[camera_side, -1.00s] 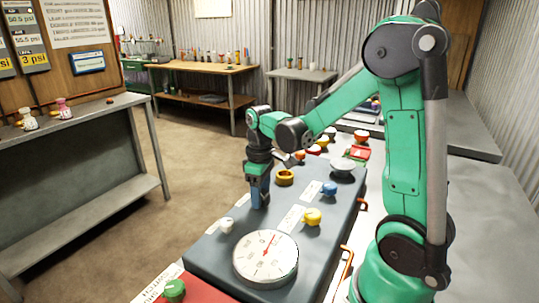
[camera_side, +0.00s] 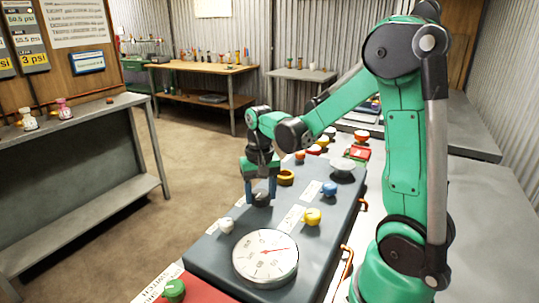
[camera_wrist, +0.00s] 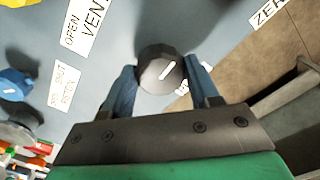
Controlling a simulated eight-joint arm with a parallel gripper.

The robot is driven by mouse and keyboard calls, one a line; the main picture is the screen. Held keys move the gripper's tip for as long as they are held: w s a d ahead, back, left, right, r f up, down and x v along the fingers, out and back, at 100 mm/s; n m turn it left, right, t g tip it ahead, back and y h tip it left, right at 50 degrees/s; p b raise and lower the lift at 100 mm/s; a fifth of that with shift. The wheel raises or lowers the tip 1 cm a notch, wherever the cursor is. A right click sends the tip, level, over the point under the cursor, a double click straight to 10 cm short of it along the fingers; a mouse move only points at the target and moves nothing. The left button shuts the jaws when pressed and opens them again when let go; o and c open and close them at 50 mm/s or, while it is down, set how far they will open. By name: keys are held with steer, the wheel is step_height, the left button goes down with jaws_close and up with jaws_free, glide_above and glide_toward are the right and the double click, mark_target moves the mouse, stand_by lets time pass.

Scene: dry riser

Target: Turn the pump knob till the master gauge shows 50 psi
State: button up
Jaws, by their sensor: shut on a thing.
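My gripper (camera_side: 261,190) points down over the blue-grey panel, its two blue fingers on either side of a dark grey knob (camera_wrist: 160,71). The fingers are shut on the knob, which has a white pointer line on top. In the side view the knob (camera_side: 262,199) shows low between the fingers. Its label is mostly hidden behind a finger in the wrist view. The large white round gauge (camera_side: 265,257) lies at the panel's near end. Its red needle points right and slightly up; the scale numbers are too small to read surely.
A green knob (camera_side: 174,290) sits on a red panel at the front. Orange handles (camera_side: 346,261) line the right edge.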

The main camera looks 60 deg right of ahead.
mark_target(260, 194)
steer(key=shift+m, duration=1.1)
steer(key=o, duration=1.3)
steer(key=shift+c, duration=0.2)
steer(key=shift+r, duration=0.1)
steer(key=shift+r, duration=2.7)
